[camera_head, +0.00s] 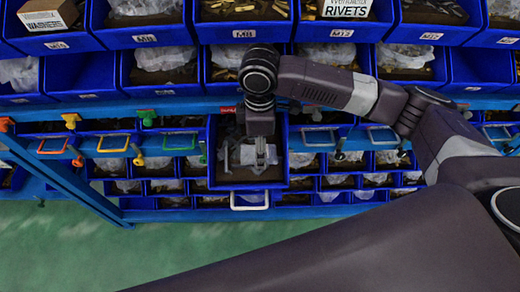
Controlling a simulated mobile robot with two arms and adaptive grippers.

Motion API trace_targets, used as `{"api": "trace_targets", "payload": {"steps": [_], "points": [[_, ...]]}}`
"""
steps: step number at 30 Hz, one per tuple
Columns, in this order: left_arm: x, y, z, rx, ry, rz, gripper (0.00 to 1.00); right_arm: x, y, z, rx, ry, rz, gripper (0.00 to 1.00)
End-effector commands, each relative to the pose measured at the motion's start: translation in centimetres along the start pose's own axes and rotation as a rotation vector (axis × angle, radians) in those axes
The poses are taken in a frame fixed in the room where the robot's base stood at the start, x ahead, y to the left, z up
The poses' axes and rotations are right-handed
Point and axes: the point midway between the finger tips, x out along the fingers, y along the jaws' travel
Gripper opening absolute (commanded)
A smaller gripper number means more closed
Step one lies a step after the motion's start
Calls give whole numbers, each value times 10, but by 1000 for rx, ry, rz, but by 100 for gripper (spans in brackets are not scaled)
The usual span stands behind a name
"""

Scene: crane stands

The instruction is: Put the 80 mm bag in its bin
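My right arm comes in from the right and reaches over the rack. Its gripper (262,160) points down over a pulled-out blue drawer (215,174), at or inside its opening. A pale, clear plastic bag (246,156) shows beside and behind the fingers. I cannot tell whether the fingers touch it, or whether they are open or shut. No 80 mm marking is readable, so I cannot tell which bag or bin carries that size. My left gripper is not in view.
Rows of blue bins with clear bags (165,58) fill the rack, some labelled M8, M10 and M12. Boxes marked washers (45,14) and rivets (345,9) sit on top. Coloured handles (113,144) stick out below. The green floor (160,245) is clear at lower left.

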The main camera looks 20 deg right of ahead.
Motion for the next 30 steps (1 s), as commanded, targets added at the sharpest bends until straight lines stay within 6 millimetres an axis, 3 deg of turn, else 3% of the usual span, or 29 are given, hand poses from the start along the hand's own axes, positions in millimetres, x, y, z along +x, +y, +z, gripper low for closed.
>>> {"api": "trace_targets", "payload": {"steps": [9, 15, 30], "points": [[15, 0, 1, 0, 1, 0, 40, -68, 1, -1, -2, 4, 5, 57], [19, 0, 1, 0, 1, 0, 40, -97, 1, -1, -1, 3, 3, 57], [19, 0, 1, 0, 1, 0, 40, -106, 0, 0, -1, 1, 0, 57]]}}
